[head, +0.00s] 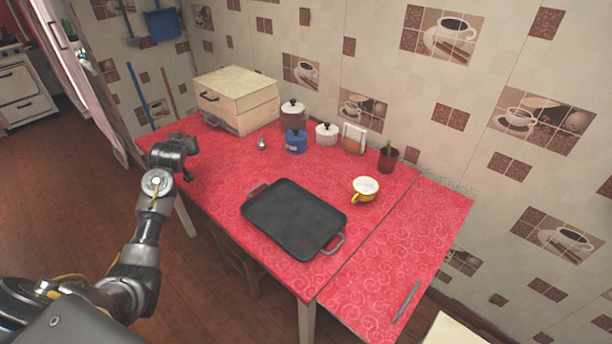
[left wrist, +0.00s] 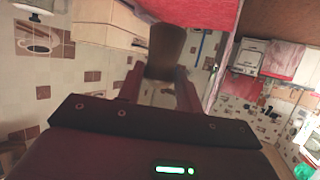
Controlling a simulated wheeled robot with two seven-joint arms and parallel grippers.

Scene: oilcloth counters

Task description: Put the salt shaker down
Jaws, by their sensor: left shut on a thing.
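My left gripper (left wrist: 160,84) is shut on a dark brown, rounded thing, which I take to be the salt shaker (left wrist: 166,48). In the left wrist view it sits between the two fingers. In the head view my left gripper (head: 188,160) is over the left end of the red table (head: 215,160), and the shaker cannot be made out there. The red tabletop also shows at the top of the left wrist view (left wrist: 195,10). My right gripper is not in view.
A cream bread box (head: 240,95) stands at the back left. A small silvery item (head: 262,144), a blue canister (head: 295,141), white-lidded jars (head: 326,133), a dark red cup (head: 387,160) and a yellow cup (head: 365,189) stand along the table. A black tray (head: 294,218) lies in front.

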